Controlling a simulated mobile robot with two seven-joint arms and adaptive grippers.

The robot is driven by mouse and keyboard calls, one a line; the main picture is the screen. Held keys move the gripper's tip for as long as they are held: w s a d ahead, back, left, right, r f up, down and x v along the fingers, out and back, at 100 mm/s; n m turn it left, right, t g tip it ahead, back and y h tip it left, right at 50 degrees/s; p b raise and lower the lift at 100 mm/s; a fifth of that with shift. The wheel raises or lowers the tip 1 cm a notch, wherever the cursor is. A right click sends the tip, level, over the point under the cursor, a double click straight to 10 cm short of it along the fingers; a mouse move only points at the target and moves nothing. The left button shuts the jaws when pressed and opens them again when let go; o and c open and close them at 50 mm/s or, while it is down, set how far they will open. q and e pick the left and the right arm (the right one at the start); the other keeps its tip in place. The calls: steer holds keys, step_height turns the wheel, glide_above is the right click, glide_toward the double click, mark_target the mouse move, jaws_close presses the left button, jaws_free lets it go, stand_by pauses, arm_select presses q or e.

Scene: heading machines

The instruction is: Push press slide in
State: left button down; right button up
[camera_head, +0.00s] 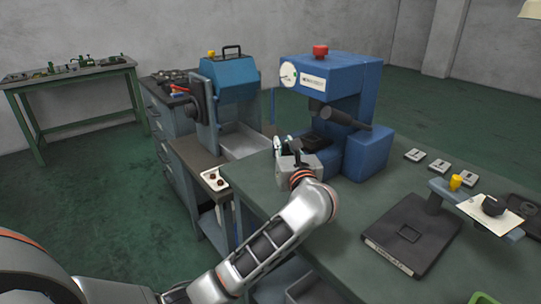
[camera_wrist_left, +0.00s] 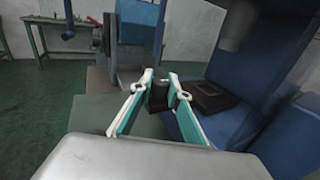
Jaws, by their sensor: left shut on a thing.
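The blue press (camera_head: 332,78) stands on the green workbench, with a red knob on top and a round gauge on its left side. Its slide is a dark plate (camera_head: 316,139) low in the press opening; it also shows in the left wrist view (camera_wrist_left: 208,97). My left gripper (camera_head: 281,144) is at the front of the press, beside the plate. In the left wrist view, its teal fingers (camera_wrist_left: 158,88) are closed around a small dark knob (camera_wrist_left: 157,98). The join between knob and slide is not clearly visible. My right gripper is not in view.
A second blue machine (camera_head: 230,78) stands left on a lower cabinet. A dark flat base (camera_head: 410,235) with a raised stand is at the bench's right. Several small light plates (camera_head: 438,166) lie behind it. A dark lever (camera_head: 339,117) sticks out from the press above the plate.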

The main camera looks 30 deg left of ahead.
arm_select(q)
steer(key=shift+w+d+f, duration=0.1)
steer(key=shift+w, duration=0.25)
steer(key=shift+r, duration=0.25)
steer(key=c, duration=1.9)
jaws_free()
steer(key=shift+w+d+f, duration=0.1)
steer(key=shift+w, duration=0.05)
steer(key=v, duration=0.7)
steer(key=shift+s+d, duration=0.15)
steer(key=shift+s, duration=0.15)
